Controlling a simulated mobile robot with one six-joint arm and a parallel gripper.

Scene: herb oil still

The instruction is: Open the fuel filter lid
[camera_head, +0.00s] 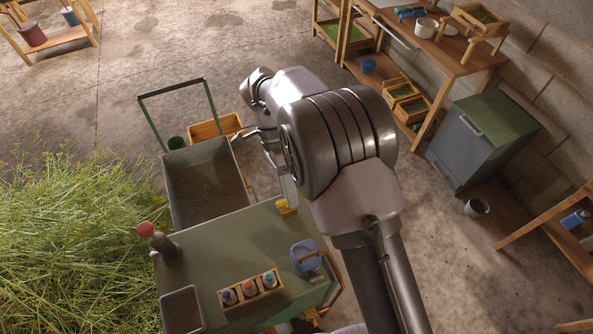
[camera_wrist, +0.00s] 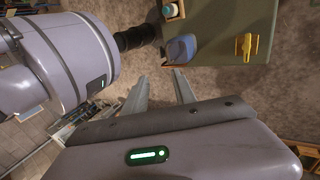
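I cannot tell for certain which thing is the fuel filter, and no lid plainly marked as its own shows. A blue container (camera_head: 305,256) with a handle stands on the green-topped table (camera_head: 222,240); the wrist view shows a blue thing (camera_wrist: 181,48) at the table's edge. A small yellow fitting (camera_head: 285,207) is at the table's far edge, and a yellow thing (camera_wrist: 246,45) shows on the green top in the wrist view. My gripper (camera_wrist: 160,82) is open, its two fingers apart with only floor visible between them. My arm largely hides it in the head view.
A wooden rack (camera_head: 250,290) of small bottles, a red-topped dark bottle (camera_head: 152,238) and a grey tray (camera_head: 182,310) are on the table. A dark cart (camera_head: 205,185) adjoins it. Cut plants (camera_head: 75,240) heap left. A green-topped cabinet (camera_head: 485,145) stands right.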

